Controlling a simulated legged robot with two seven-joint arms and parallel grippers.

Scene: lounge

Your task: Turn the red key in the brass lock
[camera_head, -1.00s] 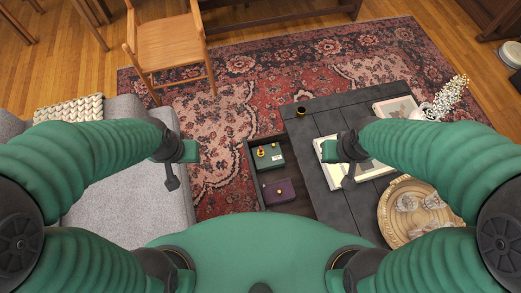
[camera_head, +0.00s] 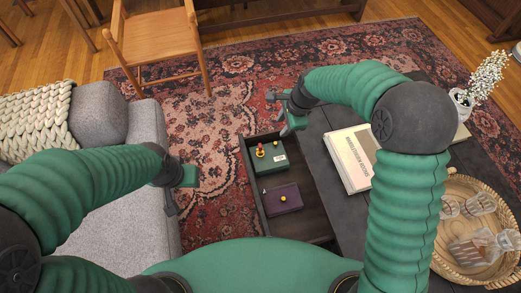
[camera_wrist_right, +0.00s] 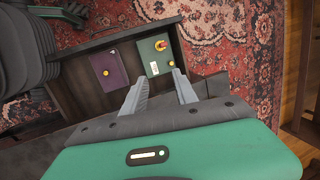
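A green box (camera_head: 271,162) lies in an open dark drawer. On its top is a small red key (camera_head: 260,149) on a yellow brass lock (camera_head: 261,154), with another small yellow piece beside it. In the right wrist view the green box (camera_wrist_right: 152,64) and the red key (camera_wrist_right: 160,45) show beyond the fingertips. My right gripper (camera_head: 278,102) is above and beyond the drawer's far end. Its two fingers are apart and empty in the wrist view (camera_wrist_right: 161,82). My left gripper (camera_head: 170,199) hangs over the grey sofa, far from the box; its opening is unclear.
A purple box (camera_head: 282,199) with a yellow knob sits nearer in the drawer (camera_head: 316,222). The dark table (camera_head: 325,185) at right carries books (camera_head: 350,160), a woven tray (camera_head: 440,262) with glassware, and a white-flowered vase. A grey sofa (camera_head: 95,220) stands left; patterned rug lies beyond.

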